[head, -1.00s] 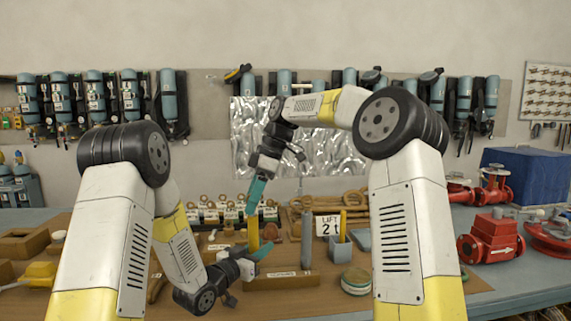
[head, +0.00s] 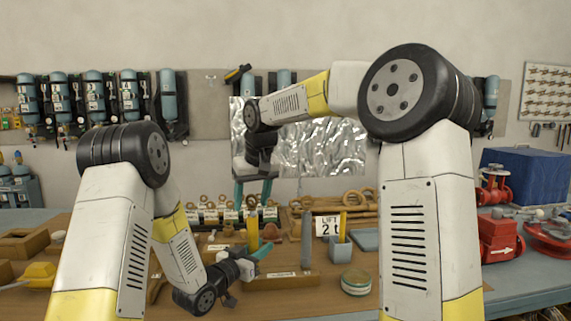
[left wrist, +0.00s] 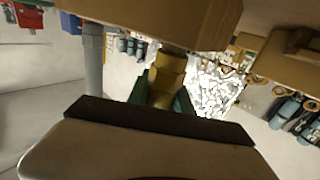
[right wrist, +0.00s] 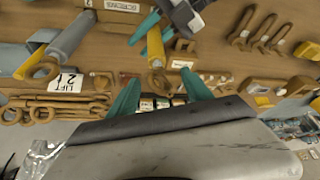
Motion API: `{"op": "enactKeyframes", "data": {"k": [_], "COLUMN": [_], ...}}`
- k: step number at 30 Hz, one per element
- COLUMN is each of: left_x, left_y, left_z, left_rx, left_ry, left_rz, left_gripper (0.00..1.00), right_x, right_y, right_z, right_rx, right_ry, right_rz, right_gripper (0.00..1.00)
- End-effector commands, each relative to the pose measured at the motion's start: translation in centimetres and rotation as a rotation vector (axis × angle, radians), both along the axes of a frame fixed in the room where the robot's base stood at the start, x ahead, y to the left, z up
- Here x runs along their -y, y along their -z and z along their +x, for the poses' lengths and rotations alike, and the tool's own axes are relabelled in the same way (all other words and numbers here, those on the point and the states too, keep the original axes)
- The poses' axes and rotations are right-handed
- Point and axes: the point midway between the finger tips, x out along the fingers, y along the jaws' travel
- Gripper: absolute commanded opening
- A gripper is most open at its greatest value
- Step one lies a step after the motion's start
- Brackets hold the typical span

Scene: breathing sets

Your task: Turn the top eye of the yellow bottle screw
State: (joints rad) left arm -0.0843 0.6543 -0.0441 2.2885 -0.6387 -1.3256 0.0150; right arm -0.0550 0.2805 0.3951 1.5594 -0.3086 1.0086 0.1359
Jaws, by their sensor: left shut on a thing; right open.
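The yellow bottle screw (head: 252,232) stands upright over the bench, and its yellow body also shows in the left wrist view (left wrist: 167,78). My left gripper (head: 258,252) is shut on it from the side. Its top eye (head: 251,202) is a brown ring, seen face-on in the right wrist view (right wrist: 158,83). My right gripper (head: 252,203) points down from above and is open. Its teal fingers (right wrist: 160,92) lie on either side of the top eye in the pictures; I see no contact. The lower end of the bottle screw is hidden by my left gripper.
A grey post (head: 306,240) and a grey holder (head: 340,250) with a yellow piece stand to the right, beside the LIFT 2 sign (head: 327,226). Several small shackles and labelled blocks (head: 212,213) sit behind. A round green-and-white tin (head: 356,281) is nearer.

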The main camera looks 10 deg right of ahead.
Motion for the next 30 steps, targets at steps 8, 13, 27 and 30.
{"op": "enactKeyframes", "data": {"k": [8, 13, 27, 30], "left_x": [0.0, 0.0, 0.0, 0.0], "left_y": [-0.1, -0.1, 0.0, 0.0], "left_z": [0.0, 0.0, 0.0, 0.0], "left_rx": [0.002, 0.002, 0.001, 0.001], "left_ry": [0.000, 0.000, 0.000, 0.000], "left_rz": [-0.001, -0.001, -0.001, -0.001], "left_gripper": [0.00, 0.00, 0.00, 0.00], "right_x": [-0.1, 0.0, -0.1, 0.6], "right_y": [0.0, -1.8, -10.5, -10.9], "right_z": [0.0, -0.6, -4.2, -3.9], "right_rx": [0.000, 0.007, 0.004, -0.051], "right_ry": [0.278, 0.380, 0.376, 0.472], "right_rz": [-0.002, 0.003, 0.003, 0.045], "right_gripper": [0.58, 0.58, 0.58, 0.58]}}
